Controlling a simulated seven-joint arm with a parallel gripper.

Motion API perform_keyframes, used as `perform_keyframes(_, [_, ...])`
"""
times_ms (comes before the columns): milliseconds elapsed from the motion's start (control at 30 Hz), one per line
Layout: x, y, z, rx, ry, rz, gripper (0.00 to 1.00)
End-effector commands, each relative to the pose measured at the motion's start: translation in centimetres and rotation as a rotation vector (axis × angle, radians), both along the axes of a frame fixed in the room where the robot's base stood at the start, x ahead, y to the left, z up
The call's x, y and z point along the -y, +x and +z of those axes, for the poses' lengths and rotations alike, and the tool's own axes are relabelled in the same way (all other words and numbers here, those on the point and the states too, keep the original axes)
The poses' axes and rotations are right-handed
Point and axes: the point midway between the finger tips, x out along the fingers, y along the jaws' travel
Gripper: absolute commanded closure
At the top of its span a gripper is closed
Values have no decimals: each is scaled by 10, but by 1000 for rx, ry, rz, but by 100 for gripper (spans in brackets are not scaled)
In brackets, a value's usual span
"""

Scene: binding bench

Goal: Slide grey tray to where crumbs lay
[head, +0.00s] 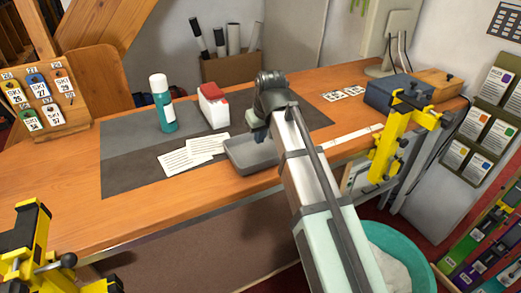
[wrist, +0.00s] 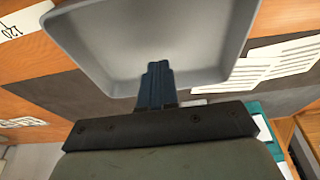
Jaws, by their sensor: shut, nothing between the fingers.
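The grey tray (head: 247,158) is shallow and lies at the front of the bench, partly over the edge of the dark mat. It looks empty. Part of its right side is hidden behind my arm in the head view. In the wrist view the tray (wrist: 105,40) fills the top middle. My gripper (wrist: 158,70) is shut and empty, its fingertips overlapping the tray's near wall in the picture. I cannot tell whether they touch it. In the head view my gripper (head: 260,134) is at the tray's back side. I see no crumbs in either view.
Printed cards (head: 190,154) lie just left of the tray. A teal bottle (head: 163,105) and a red-and-white box (head: 213,106) stand on the mat (head: 130,165) behind. A white ruler strip (head: 352,134) lies right of my arm. Yellow clamps (head: 398,135) sit at the bench edge.

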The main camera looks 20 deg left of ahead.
Motion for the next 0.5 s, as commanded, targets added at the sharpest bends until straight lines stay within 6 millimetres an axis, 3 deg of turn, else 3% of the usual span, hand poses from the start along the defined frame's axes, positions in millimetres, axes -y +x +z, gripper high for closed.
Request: perform_keyframes(500, [0, 0, -17, 0, 0, 0, 100])
